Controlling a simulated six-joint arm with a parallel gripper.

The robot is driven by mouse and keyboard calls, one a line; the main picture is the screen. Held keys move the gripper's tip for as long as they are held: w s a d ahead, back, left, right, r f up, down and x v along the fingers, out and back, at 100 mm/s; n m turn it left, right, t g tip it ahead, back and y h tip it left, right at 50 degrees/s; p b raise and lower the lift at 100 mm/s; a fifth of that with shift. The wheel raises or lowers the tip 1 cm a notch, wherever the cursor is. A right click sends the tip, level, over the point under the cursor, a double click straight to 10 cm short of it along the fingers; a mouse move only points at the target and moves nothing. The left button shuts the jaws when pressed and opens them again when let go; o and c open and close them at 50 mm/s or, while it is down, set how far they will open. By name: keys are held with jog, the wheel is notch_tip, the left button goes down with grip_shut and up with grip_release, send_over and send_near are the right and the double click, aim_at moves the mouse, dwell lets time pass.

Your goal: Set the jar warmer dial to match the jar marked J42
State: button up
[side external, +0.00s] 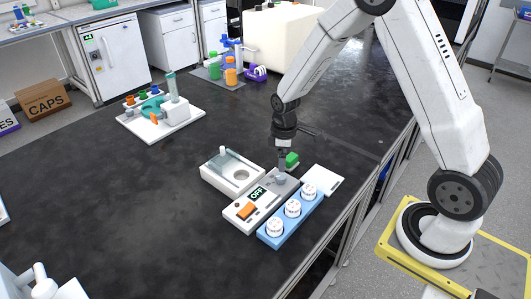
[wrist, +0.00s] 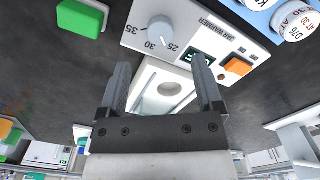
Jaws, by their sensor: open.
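The jar warmer (side external: 240,216) is a white control box with a display reading OFF and an orange switch (side external: 247,211). In the wrist view its grey dial (wrist: 160,31) shows beyond the fingers, with the marks 25, 30 and 35 around it. I cannot tell the dial's exact setting. My gripper (wrist: 160,88) is open and empty, pointing down close to the dial, without visible contact. In the side view my gripper (side external: 283,160) is above the box's far end. A blue rack (side external: 273,240) holds three white-lidded jars (side external: 292,208). One jar (wrist: 298,22) appears marked D76, AT 30; J42 is not readable.
A white block with a round well (side external: 225,180) adjoins the warmer. A green block (side external: 292,159) lies near my gripper. A white plate (side external: 326,179) is beyond the rack. A tray with coloured items (side external: 178,123) stands farther back.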

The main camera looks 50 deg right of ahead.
aim_at(281, 176)
jog(key=shift+f, duration=3.5)
grip_shut()
jog(key=shift+m, duration=0.4)
jog(key=m, duration=0.9)
